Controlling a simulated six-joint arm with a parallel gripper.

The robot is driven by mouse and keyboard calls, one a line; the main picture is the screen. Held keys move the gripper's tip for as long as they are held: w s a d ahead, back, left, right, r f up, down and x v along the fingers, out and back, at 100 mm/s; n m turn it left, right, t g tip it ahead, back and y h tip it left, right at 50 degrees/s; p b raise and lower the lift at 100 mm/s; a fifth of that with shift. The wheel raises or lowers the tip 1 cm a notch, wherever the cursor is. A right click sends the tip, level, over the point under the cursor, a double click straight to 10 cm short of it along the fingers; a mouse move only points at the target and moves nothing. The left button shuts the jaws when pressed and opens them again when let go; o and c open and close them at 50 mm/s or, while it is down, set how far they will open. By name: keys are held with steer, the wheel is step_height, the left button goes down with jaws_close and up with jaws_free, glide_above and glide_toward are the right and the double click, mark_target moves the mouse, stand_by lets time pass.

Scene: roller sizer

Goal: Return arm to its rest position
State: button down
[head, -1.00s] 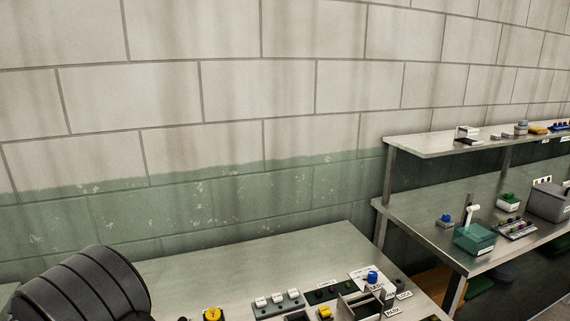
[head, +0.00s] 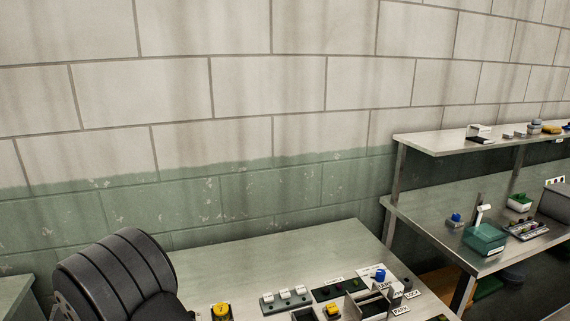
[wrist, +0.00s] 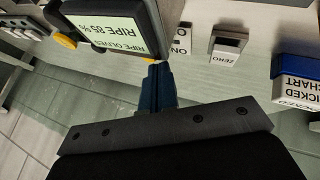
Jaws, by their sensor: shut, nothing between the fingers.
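My gripper (wrist: 158,88) shows in the wrist view as two blue fingers pressed together, with nothing between them. Its tips are close to the lower edge of a dark-framed display (wrist: 110,35) that reads "RIPE OLIVES" and "RIPE 85%", upside down. I cannot tell whether the tips touch it. The gripper's fingers do not show in the head view.
The wrist view shows a ZERO switch (wrist: 228,45) and a blue-topped labelled block (wrist: 297,66). In the head view, the metal bench (head: 270,252) is bare at the back, with controls like white switches (head: 285,298) in front. A two-level side bench (head: 420,222) stands right.

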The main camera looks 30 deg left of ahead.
steer(key=v, duration=0.5)
steer(key=x, duration=0.5)
steer(key=shift+w+f, duration=0.15)
steer(key=shift+f, duration=0.05)
steer(key=a+f, duration=0.2)
steer(key=a, duration=0.1)
steer(key=shift+f, duration=0.4)
steer(key=a+v, duration=0.1)
steer(key=v, duration=0.9)
steer(key=w+d+r+m+g+y, duration=0.1)
steer(key=w+d+r+g+y, duration=0.15)
steer(key=w+d+r, duration=0.4)
steer(key=w+d+r+g+y, duration=0.1)
steer(key=d+r+g, duration=0.3)
steer(key=r, duration=0.5)
steer(key=x, duration=0.9)
steer(key=shift+w+d+f, duration=0.2)
steer(key=shift+f, duration=0.15)
